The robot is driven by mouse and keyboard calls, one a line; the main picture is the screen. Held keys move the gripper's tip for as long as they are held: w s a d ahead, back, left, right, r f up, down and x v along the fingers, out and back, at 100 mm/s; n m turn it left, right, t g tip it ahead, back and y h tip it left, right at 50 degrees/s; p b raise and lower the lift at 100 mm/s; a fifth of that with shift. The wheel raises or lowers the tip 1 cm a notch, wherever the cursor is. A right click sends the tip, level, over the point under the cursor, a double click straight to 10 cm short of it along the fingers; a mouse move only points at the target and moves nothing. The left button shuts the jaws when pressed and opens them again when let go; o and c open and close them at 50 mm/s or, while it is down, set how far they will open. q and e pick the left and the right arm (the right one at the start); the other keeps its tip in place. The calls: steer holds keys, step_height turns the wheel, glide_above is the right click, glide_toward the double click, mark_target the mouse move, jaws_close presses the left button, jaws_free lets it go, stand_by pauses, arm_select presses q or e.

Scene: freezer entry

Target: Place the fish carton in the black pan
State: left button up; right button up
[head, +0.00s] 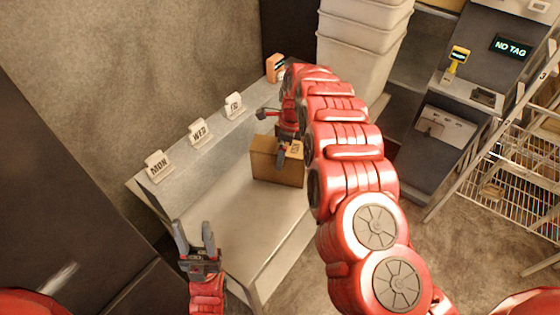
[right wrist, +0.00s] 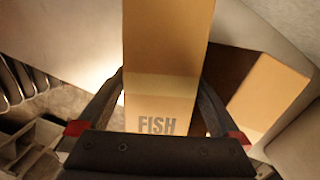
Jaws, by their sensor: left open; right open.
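The fish carton (right wrist: 160,112), a tan box with FISH printed on it, stands between the spread fingers of my right gripper (right wrist: 162,85) in the right wrist view. I cannot tell whether the fingers touch it. In the head view a brown box (head: 272,168) sits on the pale bench, and my right gripper (head: 272,135) is right at its top, partly hiding it. My left gripper (head: 195,238) is open and empty near the bench's front left. I cannot make out a black pan in either view.
A second tan box (right wrist: 268,95) shows beside the carton in the right wrist view. Day signs such as MON (head: 158,165) stand along the bench's back ledge. White stacked bins (head: 360,45) rise behind. A wire rack (head: 520,160) is at right. The front of the bench (head: 240,225) is clear.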

steer(key=shift+w+a+f+p, duration=0.1)
steer(key=shift+a+f+p, duration=0.25)
steer(key=shift+f, duration=0.3)
steer(key=shift+w+a+f+p, duration=0.15)
steer(key=shift+f+p, duration=0.25)
steer(key=shift+f, duration=0.2)
steer(key=shift+s+a+f, duration=0.1)
steer(key=shift+a+f, duration=0.1)
steer(key=shift+f, duration=0.7)
jaws_close()
